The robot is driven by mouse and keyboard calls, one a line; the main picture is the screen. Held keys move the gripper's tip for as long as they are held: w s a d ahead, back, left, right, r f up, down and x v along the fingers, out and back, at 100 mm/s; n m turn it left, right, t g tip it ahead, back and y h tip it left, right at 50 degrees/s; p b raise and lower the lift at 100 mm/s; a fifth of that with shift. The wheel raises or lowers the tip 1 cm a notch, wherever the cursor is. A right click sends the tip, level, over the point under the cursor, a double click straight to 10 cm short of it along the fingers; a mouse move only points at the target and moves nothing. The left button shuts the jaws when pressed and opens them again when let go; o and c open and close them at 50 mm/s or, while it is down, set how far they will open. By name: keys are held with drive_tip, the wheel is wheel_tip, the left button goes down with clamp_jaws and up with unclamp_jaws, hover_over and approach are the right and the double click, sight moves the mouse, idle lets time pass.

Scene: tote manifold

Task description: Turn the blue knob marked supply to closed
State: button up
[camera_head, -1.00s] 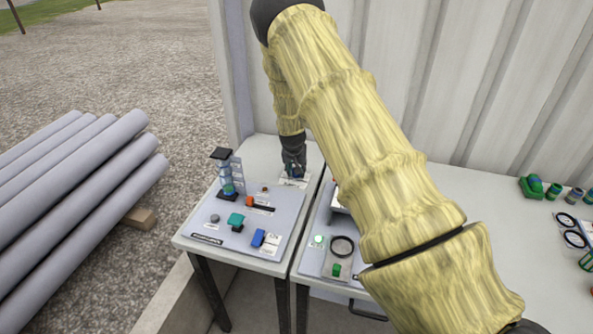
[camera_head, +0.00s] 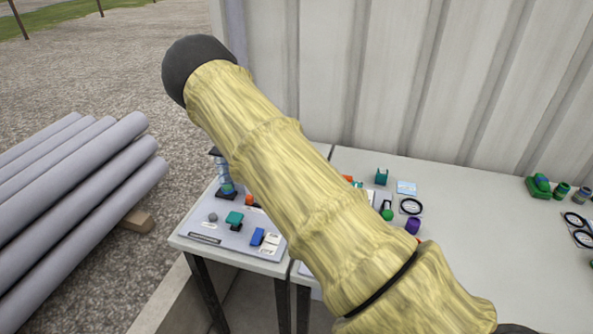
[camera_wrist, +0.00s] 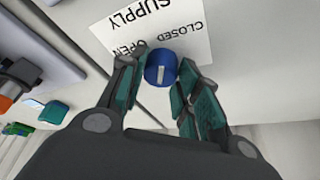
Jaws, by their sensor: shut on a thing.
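The blue knob (camera_wrist: 158,65), with a short white mark on its face, stands in the wrist view beside a white label (camera_wrist: 175,30). The label reads SUPPLY, OPEN and CLOSED, upside down in this view. The white mark runs roughly up and down the picture; I cannot tell which word it points to. My gripper (camera_wrist: 162,72) is shut on the knob, with one teal-padded finger on each side.
In the head view, the left panel (camera_head: 205,228) carries a teal part (camera_head: 234,218), a blue part (camera_head: 257,237) and a clear column (camera_head: 225,178). The right table (camera_head: 470,215) holds a purple part (camera_head: 412,226) and black rings. Grey pipes (camera_head: 80,180) lie left; a corrugated wall stands behind.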

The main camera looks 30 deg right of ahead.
drive_tip(key=shift+m, duration=0.6)
drive_tip(key=o, duration=1)
drive_tip(key=shift+r, duration=0.1)
drive_tip(key=v, duration=1.1)
drive_tip(key=shift+w+a+r, duration=0.15)
drive_tip(key=shift+w+r, duration=0.1)
drive_tip(key=shift+r, duration=0.15)
drive_tip(key=shift+r, duration=0.1)
